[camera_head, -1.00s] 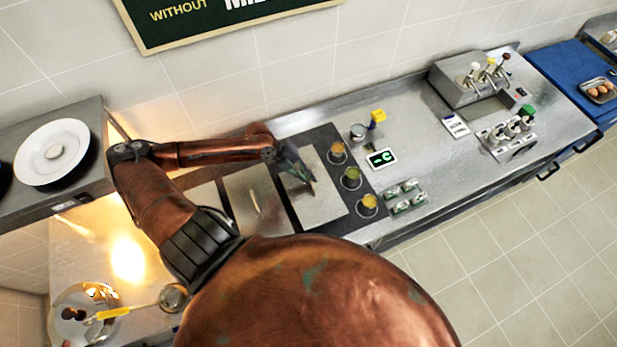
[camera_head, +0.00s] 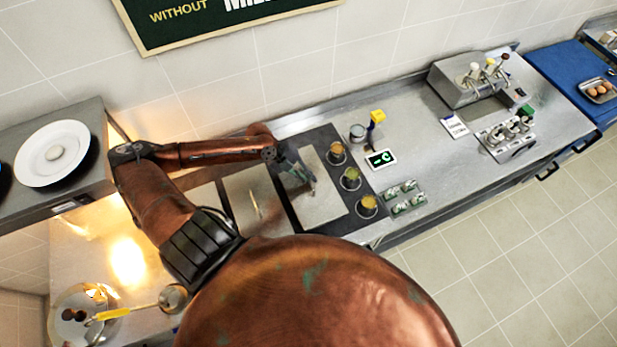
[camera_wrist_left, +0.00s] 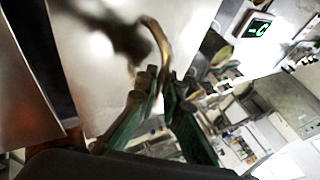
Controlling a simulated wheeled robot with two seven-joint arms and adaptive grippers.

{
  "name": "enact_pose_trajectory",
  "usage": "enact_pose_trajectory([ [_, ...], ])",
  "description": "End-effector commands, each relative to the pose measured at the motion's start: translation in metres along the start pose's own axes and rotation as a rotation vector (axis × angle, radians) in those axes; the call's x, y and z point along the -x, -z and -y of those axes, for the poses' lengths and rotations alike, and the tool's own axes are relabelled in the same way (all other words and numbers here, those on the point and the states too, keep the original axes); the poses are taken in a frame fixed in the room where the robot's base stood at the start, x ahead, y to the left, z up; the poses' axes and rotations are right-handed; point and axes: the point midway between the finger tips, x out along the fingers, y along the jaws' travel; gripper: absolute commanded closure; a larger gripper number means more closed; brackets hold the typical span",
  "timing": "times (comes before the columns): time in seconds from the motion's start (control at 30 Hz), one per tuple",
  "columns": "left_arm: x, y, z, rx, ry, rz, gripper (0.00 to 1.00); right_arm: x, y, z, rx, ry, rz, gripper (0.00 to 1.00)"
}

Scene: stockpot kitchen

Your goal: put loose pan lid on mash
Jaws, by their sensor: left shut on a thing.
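A flat rectangular metal lid (camera_head: 322,208) lies over the right-hand pan well in the head view. It fills the upper left of the left wrist view (camera_wrist_left: 80,90). My left gripper (camera_head: 312,186) is over this lid. In the wrist view its green fingers (camera_wrist_left: 160,88) are shut on the lid's curved brass-coloured handle (camera_wrist_left: 158,40). A second lid (camera_head: 240,190) with a slim handle covers the well to the left. I cannot make out any mash. I cannot tell whether the held lid is raised. My right gripper is not in view.
Orange, green and yellow pots (camera_head: 351,178) stand right of the lid. A small display (camera_head: 381,160) and several small packs (camera_head: 405,197) are beyond them. A shelf with a white plate (camera_head: 60,150) is at left.

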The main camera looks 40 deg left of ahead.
Motion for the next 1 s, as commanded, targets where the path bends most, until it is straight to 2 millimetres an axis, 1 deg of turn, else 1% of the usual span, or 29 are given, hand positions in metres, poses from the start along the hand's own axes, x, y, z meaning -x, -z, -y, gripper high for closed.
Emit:
enact_pose_trajectory([
  [0.5,-0.0055,-0.0024,-0.0028,-0.001,0.002,0.000,1.00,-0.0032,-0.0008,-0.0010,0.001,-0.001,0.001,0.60],
  [0.87,-0.0058,-0.0027,-0.0034,-0.001,0.001,0.001,1.00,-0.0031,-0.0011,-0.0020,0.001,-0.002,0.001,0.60],
  [0.9,-0.0058,-0.0027,-0.0035,-0.001,0.001,0.001,0.91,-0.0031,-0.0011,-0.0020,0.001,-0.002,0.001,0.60],
  [1.0,-0.0058,-0.0027,-0.0035,-0.001,0.001,0.001,0.84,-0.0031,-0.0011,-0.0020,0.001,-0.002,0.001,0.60],
])
